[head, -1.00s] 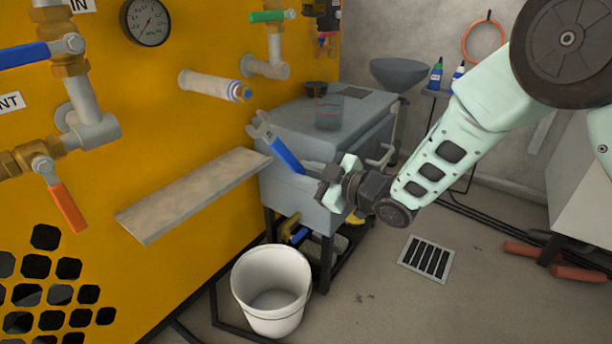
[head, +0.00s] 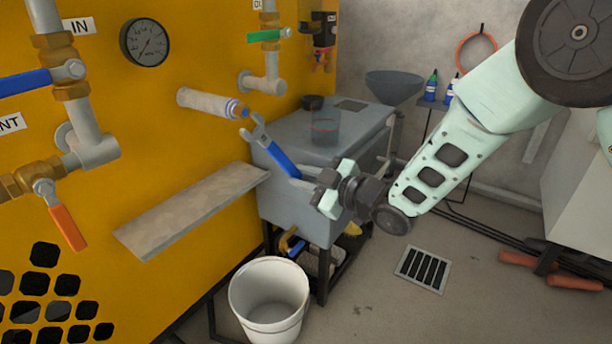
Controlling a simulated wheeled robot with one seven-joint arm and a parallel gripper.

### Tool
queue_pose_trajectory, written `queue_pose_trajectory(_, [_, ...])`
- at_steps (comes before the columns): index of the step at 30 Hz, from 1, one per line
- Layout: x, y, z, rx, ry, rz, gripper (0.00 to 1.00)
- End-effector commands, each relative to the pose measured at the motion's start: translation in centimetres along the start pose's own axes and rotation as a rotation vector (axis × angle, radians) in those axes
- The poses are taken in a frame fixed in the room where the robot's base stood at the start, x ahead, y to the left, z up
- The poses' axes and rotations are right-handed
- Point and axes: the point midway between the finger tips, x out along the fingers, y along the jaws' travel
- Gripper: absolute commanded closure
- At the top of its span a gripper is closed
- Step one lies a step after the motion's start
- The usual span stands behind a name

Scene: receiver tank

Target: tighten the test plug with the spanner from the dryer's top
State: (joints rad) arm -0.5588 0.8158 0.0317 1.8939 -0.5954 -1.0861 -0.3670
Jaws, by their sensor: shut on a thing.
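The spanner (head: 277,157) has a blue handle and a grey open-ended head. My gripper (head: 308,181) is shut on the lower right end of its handle. The spanner is tilted, with its head up and to the left. The spanner's jaw shows just below and right of the plug. I cannot tell whether they touch. The grey dryer box (head: 285,197) stands behind the spanner.
A sloping grey shelf (head: 190,212) juts from the yellow panel below the pipe. A white bucket (head: 269,298) stands on the floor. An orange-handled valve (head: 66,226) is at left.

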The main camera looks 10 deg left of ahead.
Motion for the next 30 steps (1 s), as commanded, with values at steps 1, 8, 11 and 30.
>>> queue_pose_trajectory(1, [0.0, 0.0, 0.0, 0.000, 0.001, 0.001, 1.00])
queue_pose_trajectory(8, [0.0, 0.0, -0.2, 0.000, 0.001, -0.001, 1.00])
queue_pose_trajectory(11, [0.0, 0.0, -0.5, 0.000, 0.001, -0.001, 1.00])
queue_pose_trajectory(30, [-0.2, 0.1, -2.0, -0.001, 0.002, -0.002, 1.00])
